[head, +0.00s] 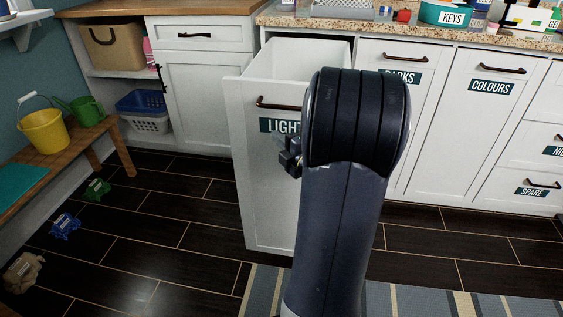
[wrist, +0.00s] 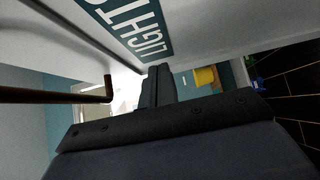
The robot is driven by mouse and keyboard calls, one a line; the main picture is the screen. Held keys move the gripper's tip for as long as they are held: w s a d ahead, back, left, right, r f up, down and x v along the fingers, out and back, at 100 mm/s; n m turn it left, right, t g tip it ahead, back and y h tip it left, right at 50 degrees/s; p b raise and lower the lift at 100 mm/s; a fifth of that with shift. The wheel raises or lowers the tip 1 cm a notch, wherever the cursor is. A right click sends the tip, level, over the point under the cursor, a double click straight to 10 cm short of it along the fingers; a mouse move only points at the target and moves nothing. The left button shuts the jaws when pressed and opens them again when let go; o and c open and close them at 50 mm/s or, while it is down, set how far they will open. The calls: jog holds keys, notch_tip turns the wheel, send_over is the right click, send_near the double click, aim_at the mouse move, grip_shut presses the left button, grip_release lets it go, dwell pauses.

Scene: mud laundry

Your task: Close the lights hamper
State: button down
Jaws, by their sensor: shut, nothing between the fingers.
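The lights hamper (head: 262,190) is a tall white pull-out bin in the cabinet row, standing well out from the cabinets with its open top showing. Its front carries a dark bar handle (head: 275,103) and a teal LIGHTS label (head: 275,125), partly hidden by my arm. My gripper (head: 290,157) is shut and empty, at the hamper's front just below the label. In the wrist view my closed fingers (wrist: 157,82) are close to the white front, beside the label (wrist: 140,25), with the handle (wrist: 60,95) to the left. I cannot tell whether they touch the front.
The darks hamper (head: 400,140) and colours hamper (head: 475,130) are shut flush to the right. A striped rug (head: 425,300) lies in front. A wooden bench (head: 75,150) with a yellow bucket (head: 43,130) stands left. Dark floor left of the hamper is mostly clear.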

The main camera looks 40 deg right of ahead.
jog(key=shift+w+d, duration=0.55)
jog(key=shift+d, duration=0.1)
